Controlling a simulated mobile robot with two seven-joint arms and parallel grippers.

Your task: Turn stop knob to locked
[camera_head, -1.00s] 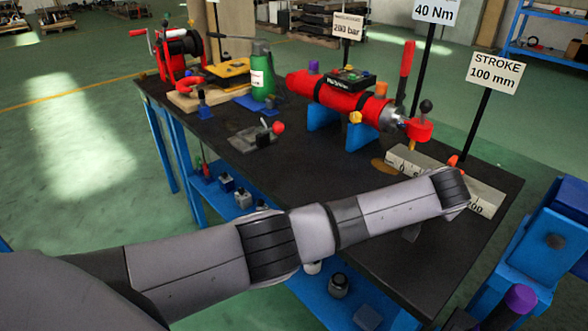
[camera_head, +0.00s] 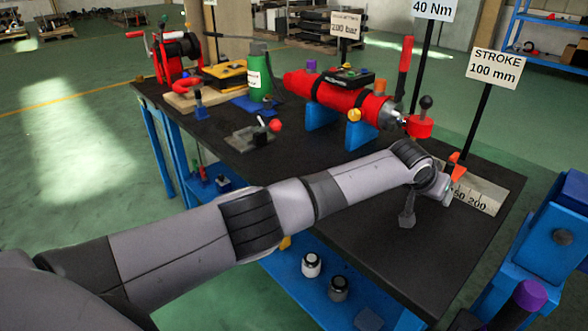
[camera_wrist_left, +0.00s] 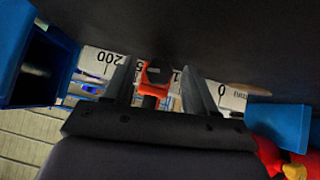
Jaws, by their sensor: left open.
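A white ruler scale (camera_head: 484,197) lies at the right end of the dark bench, with a small orange-red stop (camera_head: 456,163) at its far edge. In the left wrist view the scale (camera_wrist_left: 100,62) appears upside down. There the orange stop (camera_wrist_left: 153,89) has a dark rounded knob (camera_wrist_left: 158,73) on it. My left gripper (camera_wrist_left: 155,68) is open, and its two fingers appear on either side of the stop and knob. I cannot tell whether they touch. In the head view my left wrist covers part of the scale. My right gripper is not in view.
A red cylinder (camera_head: 333,91) rests on blue supports behind my arm, with a red lever (camera_head: 405,68) near its right end. A stroke sign (camera_head: 495,69) stands behind the scale. A blue frame (camera_head: 540,235) is at right. The bench front-right is mostly bare.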

